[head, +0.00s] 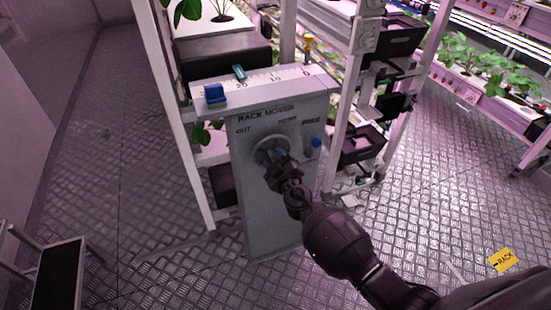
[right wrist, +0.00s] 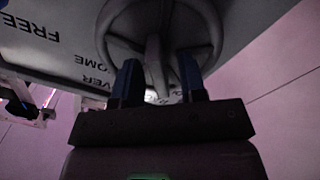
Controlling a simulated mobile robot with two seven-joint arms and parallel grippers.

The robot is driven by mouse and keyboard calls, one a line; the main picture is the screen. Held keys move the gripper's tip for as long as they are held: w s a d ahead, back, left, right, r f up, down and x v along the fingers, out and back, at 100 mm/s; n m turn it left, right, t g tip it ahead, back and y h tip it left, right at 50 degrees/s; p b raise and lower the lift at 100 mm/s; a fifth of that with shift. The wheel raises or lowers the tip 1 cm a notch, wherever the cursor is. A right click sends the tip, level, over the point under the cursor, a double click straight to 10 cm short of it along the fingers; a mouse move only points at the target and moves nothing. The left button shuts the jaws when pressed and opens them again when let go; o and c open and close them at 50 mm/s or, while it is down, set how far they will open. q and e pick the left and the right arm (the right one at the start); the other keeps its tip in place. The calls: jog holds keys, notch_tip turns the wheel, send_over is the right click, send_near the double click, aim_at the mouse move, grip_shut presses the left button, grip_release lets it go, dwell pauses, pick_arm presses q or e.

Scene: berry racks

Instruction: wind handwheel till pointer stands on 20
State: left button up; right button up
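The handwheel (head: 268,148) is a grey spoked wheel on the front of the grey RACK MOVER box (head: 268,205). A white scale (head: 290,73) runs along the box's top, numbered 0, 10 and 20 from right to left. The teal pointer (head: 239,72) stands at the number 20; I cannot tell whether it is exactly on the mark. My right gripper (head: 277,158) is at the handwheel. In the right wrist view, its fingers (right wrist: 160,85) are apart, on either side of a spoke of the wheel (right wrist: 158,55), with gaps visible. My left gripper is out of view.
A blue block (head: 215,93) sits at the scale's left end. A blue knob (head: 315,142) is by the word FREE. Racks with black trays (head: 362,146) stand behind and right. A dark-topped step (head: 58,275) is at the lower left. The metal floor left of the box is clear.

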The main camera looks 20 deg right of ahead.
grip_shut()
jog(key=shift+f+n, duration=0.1)
jog(key=shift+n, duration=0.2)
jog(key=n+b, duration=0.1)
jog(key=n, duration=0.1)
jog(key=shift+f+n, duration=0.1)
jog(key=shift+n, duration=0.2)
jog(key=n, duration=0.4)
jog(key=shift+n+b, duration=0.3)
jog(key=shift+n, duration=1)
